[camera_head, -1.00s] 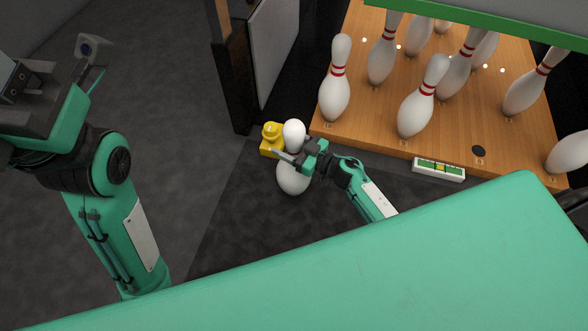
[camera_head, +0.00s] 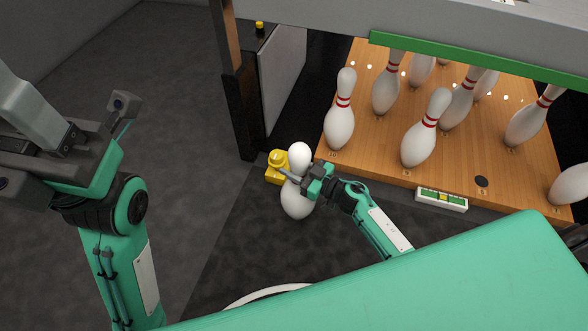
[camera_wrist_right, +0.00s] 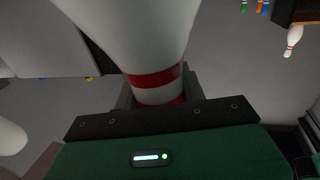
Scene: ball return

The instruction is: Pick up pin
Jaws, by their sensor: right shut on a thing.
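A white bowling pin (camera_head: 297,203) is upright in front of the lane in the head view, beside a yellow object. My right gripper (camera_head: 300,178) is shut on it around its neck, and the gripper hides part of the pin. In the right wrist view the pin (camera_wrist_right: 140,40) fills the upper middle, with red bands near the jaws (camera_wrist_right: 158,100). I cannot tell whether its base touches the dark floor. My left arm stands at the left of the head view; its gripper's fingertips are not seen.
Several white pins stand on the wooden lane (camera_head: 375,155) behind. A small green-and-white level-like strip (camera_head: 442,200) is at the lane's front edge. The yellow object (camera_head: 277,168) is close left of the held pin. A dark post (camera_head: 240,110) rises further back. Grey floor at left is clear.

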